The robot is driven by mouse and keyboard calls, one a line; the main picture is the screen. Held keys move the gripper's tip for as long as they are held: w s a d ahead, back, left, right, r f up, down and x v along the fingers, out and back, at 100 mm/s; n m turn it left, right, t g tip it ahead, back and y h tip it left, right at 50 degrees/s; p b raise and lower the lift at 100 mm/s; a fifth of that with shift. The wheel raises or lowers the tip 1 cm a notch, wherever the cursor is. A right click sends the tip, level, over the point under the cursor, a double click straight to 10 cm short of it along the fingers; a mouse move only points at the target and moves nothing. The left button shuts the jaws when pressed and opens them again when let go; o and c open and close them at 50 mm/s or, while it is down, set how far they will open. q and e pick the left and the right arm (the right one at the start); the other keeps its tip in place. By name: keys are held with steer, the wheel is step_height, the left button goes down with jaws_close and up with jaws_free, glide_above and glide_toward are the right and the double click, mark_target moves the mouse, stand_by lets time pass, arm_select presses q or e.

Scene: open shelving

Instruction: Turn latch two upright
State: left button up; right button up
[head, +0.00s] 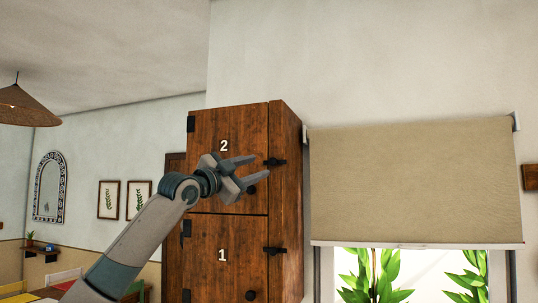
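A tall wooden cabinet has an upper door marked 2 (231,130) and a lower door marked 1 (215,272). Latch two (276,162) is a dark latch at the right edge of the upper door, and it lies about level. My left gripper (260,165) is in front of the upper door, just left of latch two, with its fingers apart and nothing between them. The fingertips point right toward the latch; I cannot tell whether they touch it. My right gripper is not in view.
A similar latch (275,250) lies level on the lower door. A dark round knob (251,189) on the upper door is close to my lower finger. A window with a beige blind (415,180) is to the right. A hanging lamp (28,104) is far left.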

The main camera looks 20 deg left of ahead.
mark_target(272, 162)
arm_select(q)
steer(key=p+x, duration=0.3)
steer(key=x, duration=0.2)
steer(key=shift+w+d+r, duration=0.1)
steer(key=shift+w+r, duration=0.05)
steer(key=shift+r, duration=0.05)
steer(key=shift+w+d+p, duration=0.3)
steer(key=shift+w+p, duration=0.15)
steer(key=shift+w, duration=0.3)
